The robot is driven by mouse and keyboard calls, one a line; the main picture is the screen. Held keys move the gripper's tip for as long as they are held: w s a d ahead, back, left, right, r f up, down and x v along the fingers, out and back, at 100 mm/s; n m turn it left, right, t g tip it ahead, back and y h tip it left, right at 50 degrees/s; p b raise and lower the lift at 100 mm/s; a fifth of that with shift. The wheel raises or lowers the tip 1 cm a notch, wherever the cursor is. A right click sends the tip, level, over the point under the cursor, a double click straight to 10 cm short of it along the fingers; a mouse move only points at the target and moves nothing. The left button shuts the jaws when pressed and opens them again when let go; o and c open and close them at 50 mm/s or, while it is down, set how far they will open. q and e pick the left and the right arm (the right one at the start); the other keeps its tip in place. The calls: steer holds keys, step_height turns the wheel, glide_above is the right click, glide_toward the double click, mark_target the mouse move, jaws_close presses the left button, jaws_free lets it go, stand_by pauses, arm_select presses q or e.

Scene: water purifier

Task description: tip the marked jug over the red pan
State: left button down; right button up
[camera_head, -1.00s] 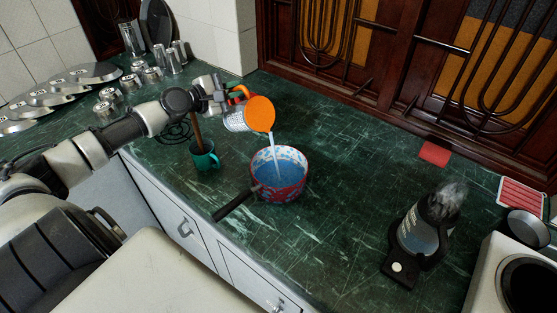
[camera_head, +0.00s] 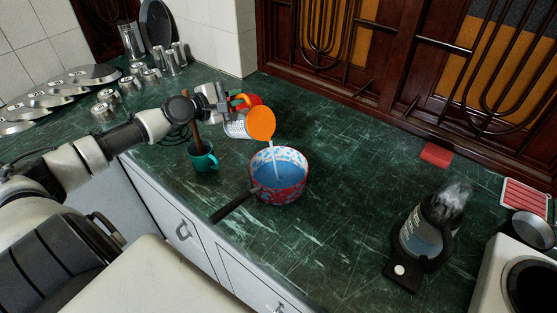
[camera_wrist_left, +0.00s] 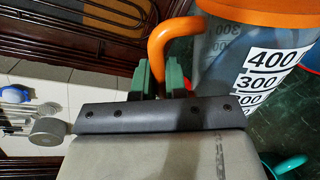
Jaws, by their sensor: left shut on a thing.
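The marked jug (camera_head: 236,128) is clear with an orange rim and orange handle. My left gripper (camera_head: 233,101) is shut on the jug's handle. In the left wrist view the jug (camera_wrist_left: 225,50) shows black volume marks, and the green fingers of the gripper (camera_wrist_left: 160,76) are at the orange handle (camera_wrist_left: 168,38). My right gripper is not in view.
A teal mug (camera_head: 205,163) with a wooden stick stands left of the pan, under my left arm. The pan's dark handle (camera_head: 232,207) points towards the counter's front edge. A steaming kettle (camera_head: 420,238) stands at right. The counter between pan and kettle is clear.

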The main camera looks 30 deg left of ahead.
arm_select(q)
steer(key=shift+f, duration=0.1)
steer(key=shift+w+f, duration=0.1)
steer(key=shift+w, duration=0.1)
steer(key=r+n+p, duration=0.1)
steer(key=r+p, duration=0.2)
steer(key=a+r+p, duration=0.1)
steer(key=r+p, duration=0.1)
steer(key=r, duration=0.1)
steer(key=r+n+p, duration=0.1)
steer(key=r+p, duration=0.2)
steer(key=shift+a+r+n+h+p, duration=0.3)
steer(key=shift+h, duration=0.1)
steer(key=shift+a+f+n+b, duration=0.25)
steer(key=shift+f+n+b, duration=0.05)
steer(key=shift+f, duration=0.1)
steer(key=w+a+r+n+t+h+p, duration=0.1)
steer(key=a+r+n+p, duration=0.1)
steer(key=a+n+p, duration=0.3)
steer(key=n+p, duration=0.1)
steer(key=n, duration=0.1)
steer(key=shift+a+n, duration=0.3)
steer(key=shift+r, duration=0.15)
